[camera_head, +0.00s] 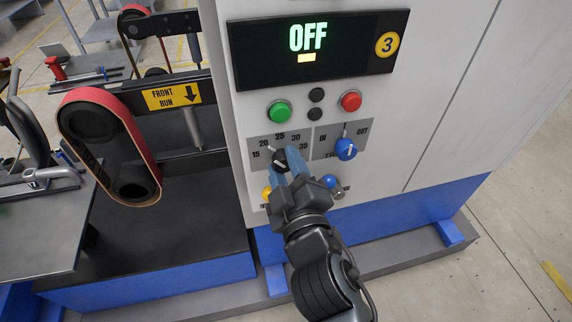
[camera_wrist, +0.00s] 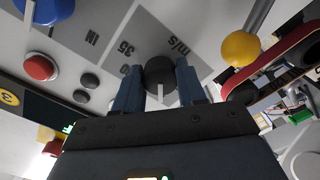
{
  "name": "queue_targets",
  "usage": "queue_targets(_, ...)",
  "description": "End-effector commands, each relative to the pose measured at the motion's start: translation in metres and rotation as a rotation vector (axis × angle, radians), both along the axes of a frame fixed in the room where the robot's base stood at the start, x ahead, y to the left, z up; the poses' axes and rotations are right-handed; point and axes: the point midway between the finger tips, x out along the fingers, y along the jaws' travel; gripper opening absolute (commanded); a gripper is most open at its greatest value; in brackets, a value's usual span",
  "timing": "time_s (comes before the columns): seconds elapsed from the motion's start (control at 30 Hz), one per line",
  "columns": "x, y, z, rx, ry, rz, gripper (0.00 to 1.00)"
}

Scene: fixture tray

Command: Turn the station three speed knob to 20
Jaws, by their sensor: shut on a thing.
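The station three speed knob (camera_head: 281,161) is a small black knob with a white pointer line, on a grey dial plate marked 15, 20, 25, 30 and 35. My gripper (camera_head: 285,164) is at the knob, its blue fingers on either side of it. In the wrist view the knob (camera_wrist: 160,74) sits between the two fingertips of my gripper (camera_wrist: 158,85), which are shut on it. The pointer line shows in part; the number it points at is hard to tell. The display (camera_head: 308,40) above reads OFF, beside a yellow 3 badge (camera_head: 387,43).
A green button (camera_head: 279,111), a red button (camera_head: 350,102) and a blue IN/OUT knob (camera_head: 345,149) are close by on the panel. A yellow ball-ended lever (camera_wrist: 241,49) is near the fingers in the wrist view. A red belt sander (camera_head: 108,147) stands to the left.

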Motion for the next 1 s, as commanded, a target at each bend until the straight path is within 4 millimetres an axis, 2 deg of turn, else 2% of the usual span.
queue_targets(0.2,-0.001,0.001,-0.001,0.001,0.001,0.002,0.09)
queue_targets(0.23,-0.001,0.001,-0.001,0.001,0.001,0.002,0.43)
queue_targets(0.47,0.000,0.000,0.000,0.001,0.000,0.001,0.65)
queue_targets(0.77,-0.003,-0.001,-0.001,0.001,0.001,0.001,0.65)
queue_targets(1.0,-0.035,-0.010,-0.004,0.000,0.002,0.001,0.65)
